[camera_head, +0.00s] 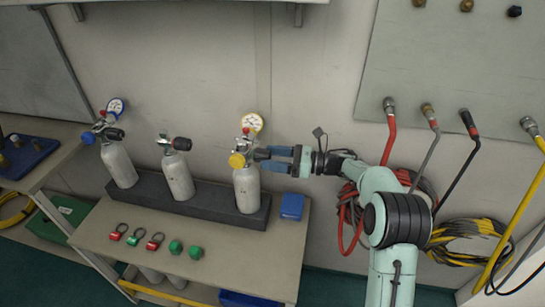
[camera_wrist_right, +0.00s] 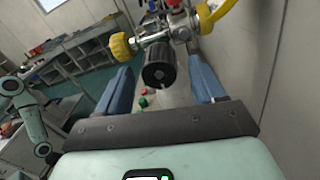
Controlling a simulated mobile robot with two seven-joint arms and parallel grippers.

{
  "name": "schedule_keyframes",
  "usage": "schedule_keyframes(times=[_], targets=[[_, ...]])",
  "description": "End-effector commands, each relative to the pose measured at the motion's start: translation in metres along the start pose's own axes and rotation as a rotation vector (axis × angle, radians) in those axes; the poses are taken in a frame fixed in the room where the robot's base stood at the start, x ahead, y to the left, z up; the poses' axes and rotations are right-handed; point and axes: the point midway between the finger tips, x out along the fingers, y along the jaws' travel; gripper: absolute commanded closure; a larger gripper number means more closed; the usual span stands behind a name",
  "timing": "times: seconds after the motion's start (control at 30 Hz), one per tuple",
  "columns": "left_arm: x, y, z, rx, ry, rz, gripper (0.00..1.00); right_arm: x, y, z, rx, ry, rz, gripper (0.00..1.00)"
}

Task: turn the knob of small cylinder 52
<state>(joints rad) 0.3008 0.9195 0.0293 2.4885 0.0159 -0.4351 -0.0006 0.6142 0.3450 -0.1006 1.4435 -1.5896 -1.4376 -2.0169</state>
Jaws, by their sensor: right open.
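Three small grey cylinders stand in a row in a dark rack (camera_head: 215,205) on the bench; I cannot read a number 52 on any. The right-hand cylinder (camera_head: 247,192) has a yellow knob (camera_head: 237,160) and a yellow-rimmed gauge (camera_head: 252,123). My right gripper (camera_head: 261,158) reaches it from the right, at valve height. In the right wrist view, its blue fingers are spread either side of a black ribbed knob (camera_wrist_right: 159,68), with gaps on both sides. The yellow knob (camera_wrist_right: 122,46) lies outside the fingers. My left gripper is not in view.
The middle cylinder (camera_head: 178,178) and the left one with a blue gauge (camera_head: 120,165) stand further left. A blue box (camera_head: 291,207) lies right of the rack. Tagged rings and green caps (camera_head: 195,252) lie in front. Hoses hang at right.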

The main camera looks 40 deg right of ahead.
Motion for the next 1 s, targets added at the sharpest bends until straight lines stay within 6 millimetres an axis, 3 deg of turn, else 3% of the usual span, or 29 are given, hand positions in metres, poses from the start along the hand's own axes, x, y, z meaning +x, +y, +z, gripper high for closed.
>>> schedule_keyframes(times=[0.33, 0.5, 1.0], targets=[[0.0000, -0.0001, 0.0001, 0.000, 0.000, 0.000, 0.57, 0.0040, -0.0001, 0.0000, 0.000, 0.000, -0.001, 0.32], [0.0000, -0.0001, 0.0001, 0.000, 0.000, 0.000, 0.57, 0.0038, -0.0001, 0.0000, 0.000, 0.000, -0.001, 0.87], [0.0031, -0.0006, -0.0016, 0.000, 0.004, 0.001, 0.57, 0.0036, -0.0001, -0.0010, 0.106, -0.003, 0.000, 0.88]])
